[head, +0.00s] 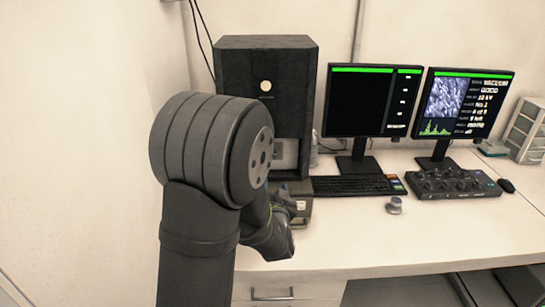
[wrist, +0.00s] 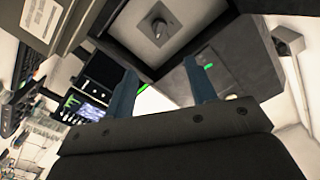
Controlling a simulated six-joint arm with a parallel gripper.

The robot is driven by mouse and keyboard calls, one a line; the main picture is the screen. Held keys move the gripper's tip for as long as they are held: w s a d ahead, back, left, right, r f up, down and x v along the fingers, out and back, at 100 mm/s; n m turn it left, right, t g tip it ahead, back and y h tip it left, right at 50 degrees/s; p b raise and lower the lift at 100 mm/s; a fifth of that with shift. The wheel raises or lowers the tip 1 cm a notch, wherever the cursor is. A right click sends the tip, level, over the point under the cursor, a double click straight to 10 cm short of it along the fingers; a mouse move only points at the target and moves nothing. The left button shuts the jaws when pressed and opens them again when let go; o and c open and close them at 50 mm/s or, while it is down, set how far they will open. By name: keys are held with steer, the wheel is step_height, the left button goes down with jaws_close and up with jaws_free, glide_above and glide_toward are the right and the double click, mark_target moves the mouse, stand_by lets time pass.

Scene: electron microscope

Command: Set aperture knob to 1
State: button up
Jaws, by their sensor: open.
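A grey knob (wrist: 158,28) sits on a pale square plate (wrist: 143,18) in a dark housing, at the top of the wrist view. No number or mark on it is legible. My gripper (wrist: 161,85) is open, with its two blue-grey fingers apart and nothing between them. The knob lies beyond the fingertips, and the gap looks clear. In the head view the dark microscope column (head: 265,60) stands on the desk behind my arm. My arm hides much of its lower part, and I cannot make out the knob there.
Two monitors (head: 372,100) (head: 463,104), a keyboard (head: 350,186) and a control panel with several knobs (head: 450,183) stand to the right. A small grey cylinder (head: 394,205) stands on the desk (head: 400,245). The desk's front right is clear. A wall (head: 80,150) is at left.

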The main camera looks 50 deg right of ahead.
steer(key=x, duration=1.6)
steer(key=shift+w+d, duration=0.15)
steer(key=shift+w, duration=0.05)
steer(key=c, duration=1)
